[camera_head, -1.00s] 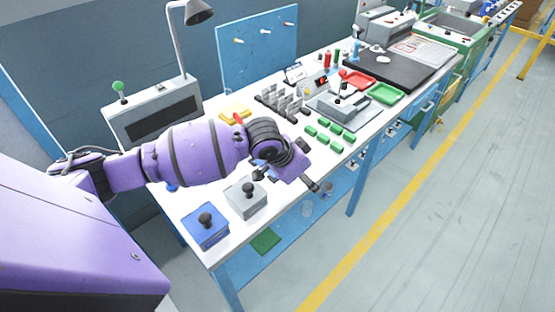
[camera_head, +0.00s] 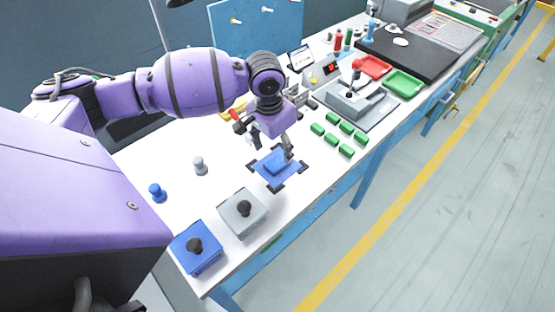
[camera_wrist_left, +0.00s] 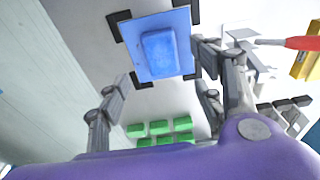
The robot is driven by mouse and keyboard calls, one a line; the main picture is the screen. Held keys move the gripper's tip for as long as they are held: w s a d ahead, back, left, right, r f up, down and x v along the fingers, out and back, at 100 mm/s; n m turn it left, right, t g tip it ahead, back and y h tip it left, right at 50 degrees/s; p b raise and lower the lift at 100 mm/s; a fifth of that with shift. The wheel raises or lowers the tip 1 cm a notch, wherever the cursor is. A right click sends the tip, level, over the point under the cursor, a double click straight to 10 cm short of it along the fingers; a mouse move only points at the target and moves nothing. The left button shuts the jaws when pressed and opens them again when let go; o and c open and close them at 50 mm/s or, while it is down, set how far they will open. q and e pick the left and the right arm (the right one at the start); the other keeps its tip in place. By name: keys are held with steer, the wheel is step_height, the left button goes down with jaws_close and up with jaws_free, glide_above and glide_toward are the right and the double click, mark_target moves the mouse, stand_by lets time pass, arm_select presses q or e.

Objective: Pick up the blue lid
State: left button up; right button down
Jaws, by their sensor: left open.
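The blue lid (camera_head: 270,169) is a flat blue plate with a raised blue block on top. It lies on the white bench between black corner brackets. In the left wrist view the lid (camera_wrist_left: 143,62) shows at the top, its raised block facing me. My left gripper (camera_head: 272,145) points down over the lid, open, with nothing held. In the wrist view the fingers (camera_wrist_left: 163,75) stand apart, left and right of the block. My right gripper is not in view.
A grey box (camera_head: 242,214) and a blue box (camera_head: 197,249) with black knobs stand at the front. Blue (camera_head: 157,192) and grey (camera_head: 199,166) knobs stand behind them. Several green blocks (camera_head: 332,137) and a grey lever fixture (camera_head: 352,98) are to the right.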

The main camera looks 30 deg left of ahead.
mark_target(277, 162)
arm_select(q)
steer(key=shift+s+d+f, duration=0.1)
steer(key=shift+s+f, duration=0.05)
steer(key=shift+f, duration=0.75)
steer(key=f, duration=0.4)
steer(key=shift+w+f, duration=0.35)
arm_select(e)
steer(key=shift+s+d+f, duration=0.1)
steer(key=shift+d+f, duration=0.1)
arm_select(q)
steer(key=shift+c, duration=0.5)
steer(key=shift+a, duration=0.2)
steer(key=shift+c, duration=1.3)
steer(key=c, duration=0.9)
steer(key=shift+r, duration=0.2)
